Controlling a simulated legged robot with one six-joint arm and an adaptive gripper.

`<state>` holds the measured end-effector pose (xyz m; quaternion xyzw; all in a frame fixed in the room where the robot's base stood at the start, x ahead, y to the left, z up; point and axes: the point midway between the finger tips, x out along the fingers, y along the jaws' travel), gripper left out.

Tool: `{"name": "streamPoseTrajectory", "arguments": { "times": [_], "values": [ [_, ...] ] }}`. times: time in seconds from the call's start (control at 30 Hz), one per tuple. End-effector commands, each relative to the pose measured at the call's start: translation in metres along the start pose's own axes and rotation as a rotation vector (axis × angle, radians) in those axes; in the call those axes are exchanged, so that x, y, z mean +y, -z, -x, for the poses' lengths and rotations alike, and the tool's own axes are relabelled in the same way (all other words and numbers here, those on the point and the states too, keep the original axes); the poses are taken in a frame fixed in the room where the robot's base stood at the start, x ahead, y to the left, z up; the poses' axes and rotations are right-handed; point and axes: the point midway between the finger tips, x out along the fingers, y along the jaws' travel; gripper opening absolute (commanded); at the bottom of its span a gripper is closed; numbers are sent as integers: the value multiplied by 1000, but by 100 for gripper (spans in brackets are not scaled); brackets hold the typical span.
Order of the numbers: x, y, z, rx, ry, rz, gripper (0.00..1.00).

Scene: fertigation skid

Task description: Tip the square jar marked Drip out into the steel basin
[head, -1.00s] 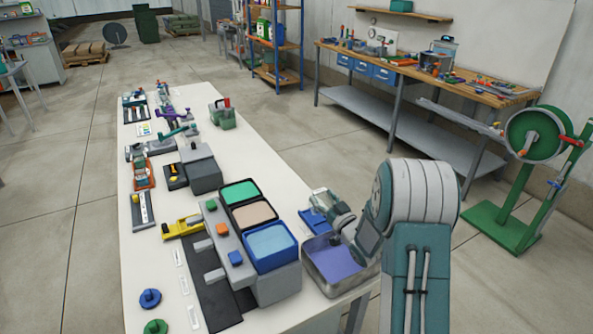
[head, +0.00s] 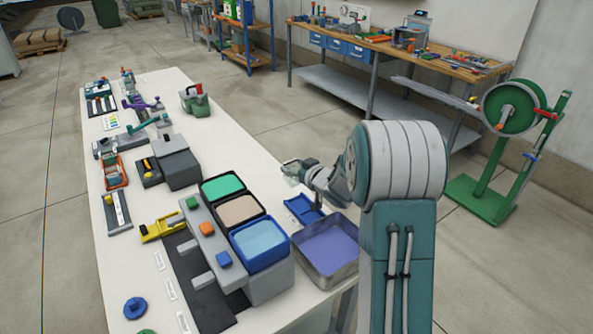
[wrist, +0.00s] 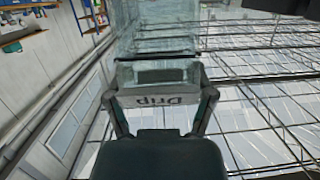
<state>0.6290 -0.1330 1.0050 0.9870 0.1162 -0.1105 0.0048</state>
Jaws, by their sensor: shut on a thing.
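The clear square jar marked Drip (wrist: 155,75) is between my gripper's fingers (wrist: 160,98) in the wrist view, its label upside down in the picture. In the head view my gripper (head: 304,171) is up and left of my arm's wrist, above and behind the basin. The jar is hard to make out there. The wrist view looks up at the roof past the jar. I cannot tell whether liquid is left in the jar. The steel basin (head: 345,277) stands at the table's right edge, with a flat blue-violet fill inside.
A blue tray (head: 303,208) lies just behind the basin. Left of it stands a grey block with green, beige and blue bins (head: 262,243). Small tools and fixtures line the white table's (head: 250,160) left side. The table's back right is mostly clear.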

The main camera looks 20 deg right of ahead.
Motion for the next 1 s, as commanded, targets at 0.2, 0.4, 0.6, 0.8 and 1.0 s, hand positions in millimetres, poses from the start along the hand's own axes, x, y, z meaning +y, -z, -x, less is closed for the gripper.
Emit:
{"name": "streamPoseTrajectory", "arguments": {
  "times": [0.2,0.4,0.6,0.8,1.0],
  "values": [
    [0,10,-7,-149,0,2,10],
    [-1,13,-12,-244,1,-1,10],
    [0,15,-13,-289,-6,-1,10],
    [1,15,-13,-296,-7,-2,10],
    [-1,14,-14,-293,0,-1,10]
  ]
}}
